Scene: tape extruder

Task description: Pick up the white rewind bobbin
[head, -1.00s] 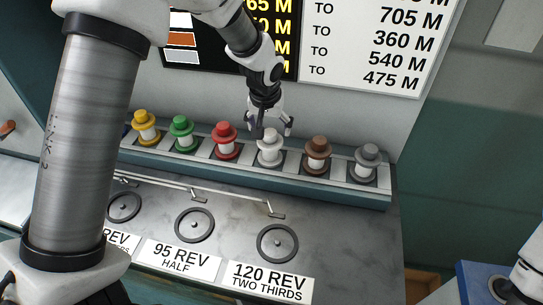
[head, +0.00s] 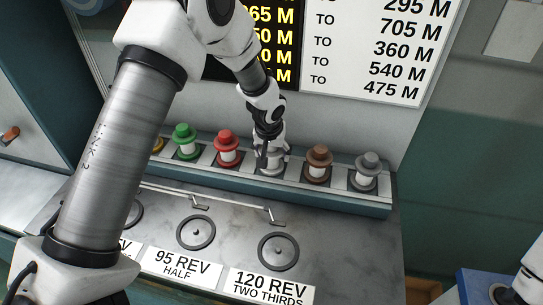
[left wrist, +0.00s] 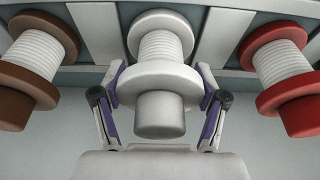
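The white bobbin (head: 272,168) stands upright in the rack's row, partly hidden behind my left gripper (head: 270,150) in the head view. In the left wrist view the white bobbin (left wrist: 157,75) is in the centre, with its knob and flange facing the camera. The open fingers of my left gripper (left wrist: 160,95) are on either side of it, close to the flange edges. Whether the fingertips touch it cannot be told. The bobbin sits in its slot. My right gripper is not in view; only part of that arm shows at the lower right edge.
The red bobbin (head: 227,147) and the brown bobbin (head: 318,163) stand as close neighbours. The green bobbin (head: 186,141) and grey bobbin (head: 367,170) are further along the rack (head: 345,200). A sign board (head: 375,45) is behind. Spindle discs (head: 278,252) lie in front.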

